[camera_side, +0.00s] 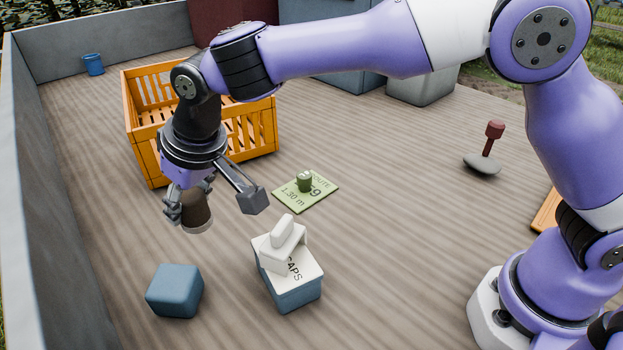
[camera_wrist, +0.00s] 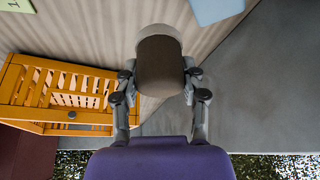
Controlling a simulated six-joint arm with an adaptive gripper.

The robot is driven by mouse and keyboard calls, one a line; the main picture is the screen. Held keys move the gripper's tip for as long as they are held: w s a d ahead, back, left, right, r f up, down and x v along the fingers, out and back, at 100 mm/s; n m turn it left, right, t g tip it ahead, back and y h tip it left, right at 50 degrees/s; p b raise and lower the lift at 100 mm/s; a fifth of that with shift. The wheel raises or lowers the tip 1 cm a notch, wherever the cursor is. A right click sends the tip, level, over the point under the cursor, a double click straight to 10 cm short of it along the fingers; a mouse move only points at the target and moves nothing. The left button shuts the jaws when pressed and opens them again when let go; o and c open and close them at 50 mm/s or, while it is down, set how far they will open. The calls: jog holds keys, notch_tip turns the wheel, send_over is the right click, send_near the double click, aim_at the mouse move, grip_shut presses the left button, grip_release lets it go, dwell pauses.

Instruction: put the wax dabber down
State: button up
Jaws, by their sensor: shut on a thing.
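My gripper (camera_side: 184,206) points down over the left part of the wooden deck, in front of the orange crate. It is shut on the wax dabber (camera_side: 199,217), a dark brown, rounded piece with a pale rim at its lower end. In the wrist view the wax dabber (camera_wrist: 161,66) sits between the two fingers (camera_wrist: 160,82), its pale end pointing away from the palm. In the side view the dabber appears held above the deck, and the fingers hide part of it.
An orange crate (camera_side: 211,137) stands behind my gripper. A blue-grey block (camera_side: 175,291) and a box marked CAPS (camera_side: 290,292) with a white lidded piece stand in front. A green card (camera_side: 318,196) bears a small green item. A grey wall (camera_side: 72,240) runs along the left.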

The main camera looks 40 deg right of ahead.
jog(key=w+d+f, duration=0.1)
jog(key=w+f, duration=0.1)
jog(key=w+d+f, duration=0.2)
jog(key=w, duration=0.1)
jog(key=w+d+f, duration=0.1)
jog(key=w+d, duration=0.1)
jog(key=shift+w+d+f, duration=0.15)
jog(key=shift+w+f, duration=0.15)
jog(key=shift+f, duration=2)
jog(key=shift+f, duration=0.2)
jog(key=o, duration=1.1)
